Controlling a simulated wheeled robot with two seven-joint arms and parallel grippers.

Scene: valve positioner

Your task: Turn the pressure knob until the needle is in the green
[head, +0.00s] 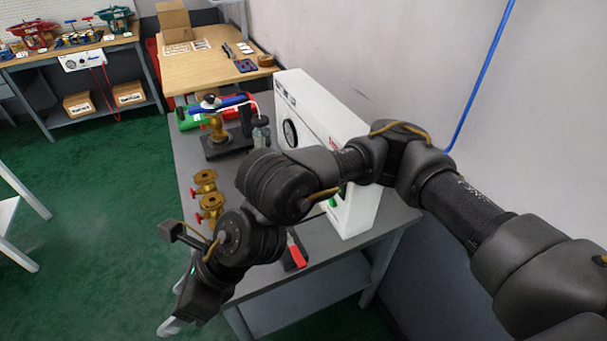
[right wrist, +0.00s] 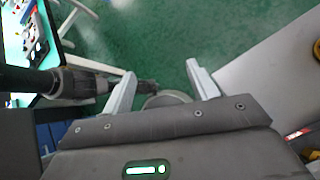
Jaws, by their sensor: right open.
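A white panel box (head: 318,108) stands at the right of the grey table. A round dark-rimmed gauge (head: 290,133) is on its front; its needle and green zone are too small to read. My right arm crosses in front of the box's lower part, and I cannot make out the pressure knob. A small green spot (head: 333,202) shows low on the box. My right gripper (head: 175,308) is out past the table's near left edge, over the floor, away from the box. In the right wrist view its fingers (right wrist: 161,72) are apart with nothing between them. My left gripper is not in view.
On the grey table (head: 190,150) are a brass valve assembly (head: 217,130), two brass flanged fittings (head: 205,180) and a red-handled tool (head: 297,252). A wooden bench (head: 205,72) with a cardboard box (head: 174,20) is behind. A wall bounds the right. Green floor lies open at left.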

